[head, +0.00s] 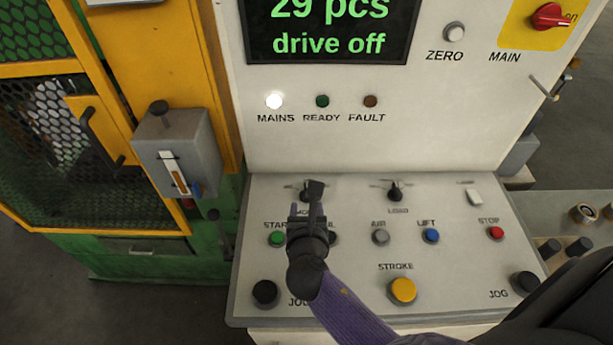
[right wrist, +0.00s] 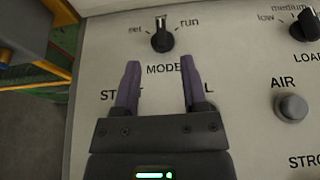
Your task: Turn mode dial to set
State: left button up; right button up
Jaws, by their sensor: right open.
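The mode dial (right wrist: 162,40) is a black knob on the sloping panel, above the label MODE in the right wrist view. "set" is printed at its upper left and "run" at its upper right. Its pale pointer mark faces roughly up, between the two words. In the head view the dial (head: 306,190) is partly hidden behind my right gripper. My right gripper (right wrist: 160,75) is open and empty, its two purple fingers apart, with the dial beyond and between their tips. I cannot tell any contact. My left gripper is not in view.
A load dial (head: 394,192), a green start button (head: 278,238), a grey air button (head: 380,237), a blue lift button (head: 431,236), a red stop button (head: 496,233) and a yellow stroke button (head: 403,290) stand close by. A grey switch box (head: 178,155) juts out at left.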

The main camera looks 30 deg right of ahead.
jog(key=b+x, duration=0.2)
jog(key=x, duration=0.5)
jog(key=shift+f, duration=0.15)
jog(key=shift+w+d+f+b, duration=0.15)
jog(key=shift+w+d+b, duration=0.25)
jog(key=shift+w, duration=0.1)
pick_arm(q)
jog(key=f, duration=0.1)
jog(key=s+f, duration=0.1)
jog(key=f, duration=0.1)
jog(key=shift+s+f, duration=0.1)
pick_arm(e)
jog(key=shift+a, duration=0.1)
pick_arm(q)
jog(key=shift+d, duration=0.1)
pick_arm(e)
grip_shut()
